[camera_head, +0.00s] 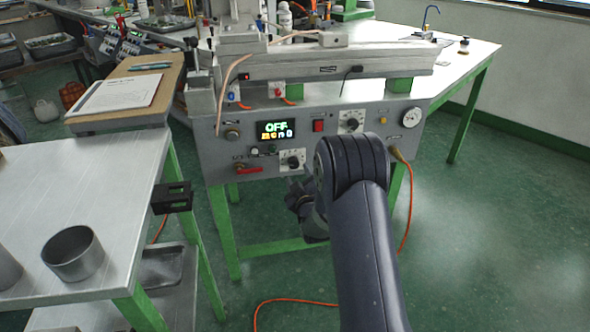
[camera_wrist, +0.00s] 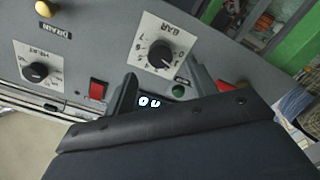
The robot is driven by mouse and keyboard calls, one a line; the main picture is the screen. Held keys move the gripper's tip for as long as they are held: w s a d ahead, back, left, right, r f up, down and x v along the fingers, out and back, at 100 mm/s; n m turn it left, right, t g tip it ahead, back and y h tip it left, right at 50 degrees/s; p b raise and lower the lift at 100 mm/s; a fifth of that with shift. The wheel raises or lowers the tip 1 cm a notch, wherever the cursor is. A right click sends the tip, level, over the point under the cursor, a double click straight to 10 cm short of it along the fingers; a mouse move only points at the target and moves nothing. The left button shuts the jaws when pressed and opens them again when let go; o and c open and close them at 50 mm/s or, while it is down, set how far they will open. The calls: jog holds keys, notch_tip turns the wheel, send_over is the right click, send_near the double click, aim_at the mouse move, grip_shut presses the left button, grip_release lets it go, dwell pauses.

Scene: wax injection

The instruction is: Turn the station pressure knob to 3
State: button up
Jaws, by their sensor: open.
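The pressure knob (camera_wrist: 160,54) is a black knob on a white dial marked BAR, upside down in the wrist view. In the head view the knob (camera_head: 292,161) sits low on the station's grey front panel (camera_head: 215,158). I cannot read which number it points at. My gripper (camera_wrist: 160,84) is open and empty, its two dark fingers pointing toward the knob, which appears just beyond the gap between them. No contact shows. In the head view my gripper (camera_head: 304,205) is below and in front of the panel, partly hidden by my arm.
The HEAT knob (camera_wrist: 36,71), a red switch (camera_wrist: 97,90) and a yellow DRAIN knob (camera_wrist: 44,9) lie nearby. A red-handled valve (camera_head: 249,170) is left of the pressure knob. An orange cable (camera_head: 406,215) hangs at right.

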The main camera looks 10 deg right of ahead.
aim_at(294, 166)
jog(key=shift+w, duration=2.45)
jog(key=c, duration=1)
